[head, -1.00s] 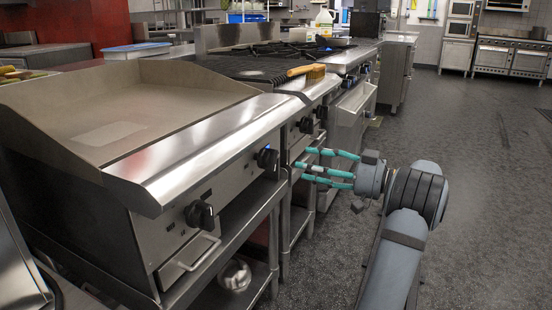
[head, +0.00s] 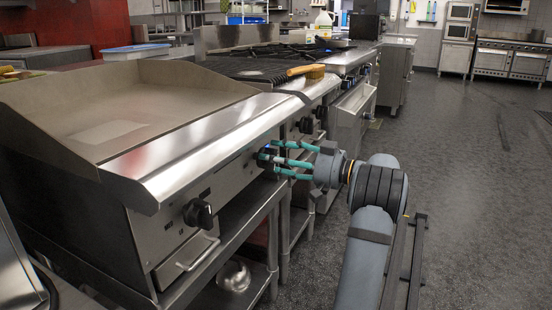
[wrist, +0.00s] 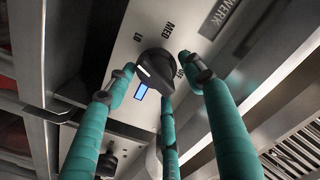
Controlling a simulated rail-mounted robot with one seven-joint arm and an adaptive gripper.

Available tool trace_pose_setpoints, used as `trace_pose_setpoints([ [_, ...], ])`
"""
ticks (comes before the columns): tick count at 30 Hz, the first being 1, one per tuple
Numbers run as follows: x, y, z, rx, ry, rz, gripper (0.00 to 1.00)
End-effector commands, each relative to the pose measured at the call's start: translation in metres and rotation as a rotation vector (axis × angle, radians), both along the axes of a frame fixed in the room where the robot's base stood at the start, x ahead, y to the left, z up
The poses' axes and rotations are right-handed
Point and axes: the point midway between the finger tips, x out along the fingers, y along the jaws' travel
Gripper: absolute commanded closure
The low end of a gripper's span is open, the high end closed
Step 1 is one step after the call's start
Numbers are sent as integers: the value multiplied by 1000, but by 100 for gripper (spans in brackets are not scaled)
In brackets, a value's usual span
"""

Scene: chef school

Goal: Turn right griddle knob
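The right griddle knob (wrist: 155,65) is black and round, on the steel front panel of the griddle (head: 150,168). In the wrist view a white mark shows at its left side, and LO and MED are printed above it. My gripper (head: 268,156) has three teal fingers. It is at the right knob, with the fingers open and spread around it: one left, one right, one below. Contact cannot be told for sure. The left griddle knob (head: 198,213) is black and clear of my gripper.
A small blue light (wrist: 140,92) shows below the right knob. The griddle's steel front ledge (head: 205,140) overhangs the panel. A drawer handle (head: 198,254) sits below the left knob. A range (head: 335,70) stands beyond the griddle. The floor at right is open.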

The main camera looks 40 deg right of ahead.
Motion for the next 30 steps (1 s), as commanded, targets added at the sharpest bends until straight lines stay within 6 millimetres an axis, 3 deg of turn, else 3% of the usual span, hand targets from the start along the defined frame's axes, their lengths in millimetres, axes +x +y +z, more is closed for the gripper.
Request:
trace_pose_setpoints([
  [21,0,0,4,3,-8,0,89],
  [30,0,0,4,39,8,0,89],
])
